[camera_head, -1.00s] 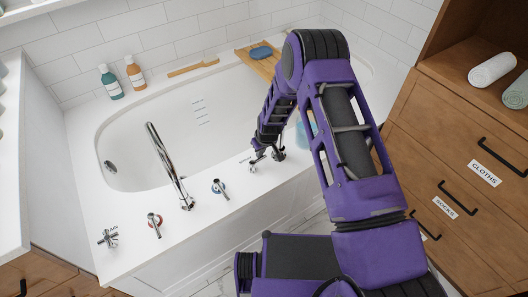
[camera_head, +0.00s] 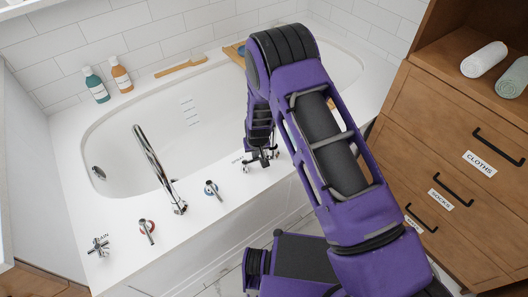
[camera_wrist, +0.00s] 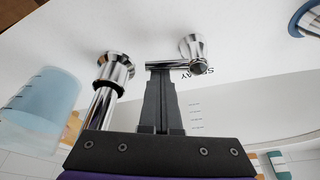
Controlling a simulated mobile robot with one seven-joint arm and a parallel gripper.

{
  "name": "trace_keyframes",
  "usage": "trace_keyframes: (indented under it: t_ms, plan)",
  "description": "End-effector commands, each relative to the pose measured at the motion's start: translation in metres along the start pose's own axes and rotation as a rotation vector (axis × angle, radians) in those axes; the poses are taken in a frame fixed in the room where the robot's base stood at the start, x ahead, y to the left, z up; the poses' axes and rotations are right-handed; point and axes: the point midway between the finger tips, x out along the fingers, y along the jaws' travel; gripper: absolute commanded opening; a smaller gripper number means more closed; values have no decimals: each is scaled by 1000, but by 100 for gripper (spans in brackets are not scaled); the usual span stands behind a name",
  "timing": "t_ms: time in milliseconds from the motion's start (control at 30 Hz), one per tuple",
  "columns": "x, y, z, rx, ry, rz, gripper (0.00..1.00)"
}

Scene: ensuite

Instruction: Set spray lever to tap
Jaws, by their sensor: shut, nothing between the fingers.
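The spray lever (camera_wrist: 192,50) is a chrome knob with a short arm pointing left in the wrist view, beside a printed SPRAY label. In the head view the lever (camera_head: 246,169) is small and partly covered by my gripper (camera_head: 262,160) on the bath's front rim. In the wrist view my gripper (camera_wrist: 160,72) is shut and empty, with its tips at the end of the lever's arm. I cannot tell whether they touch it. A chrome hand-shower fitting (camera_wrist: 112,70) stands just left of the tips.
Along the rim are a blue-marked tap lever (camera_head: 212,189), a red-marked one (camera_head: 146,228), a drain handle (camera_head: 98,246) and the tall spout (camera_head: 155,165). A translucent blue container (camera_wrist: 40,100) is close by. Wooden drawers (camera_head: 450,150) stand at right.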

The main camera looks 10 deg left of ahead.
Motion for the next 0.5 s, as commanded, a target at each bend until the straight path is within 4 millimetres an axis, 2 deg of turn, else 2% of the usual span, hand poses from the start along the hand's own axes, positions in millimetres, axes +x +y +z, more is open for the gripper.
trace_keyframes:
  t_ms: [100,500]
  plan:
    - [0,-7,6,90,-1,32,0]
    - [-6,-6,21,450,-1,149,0]
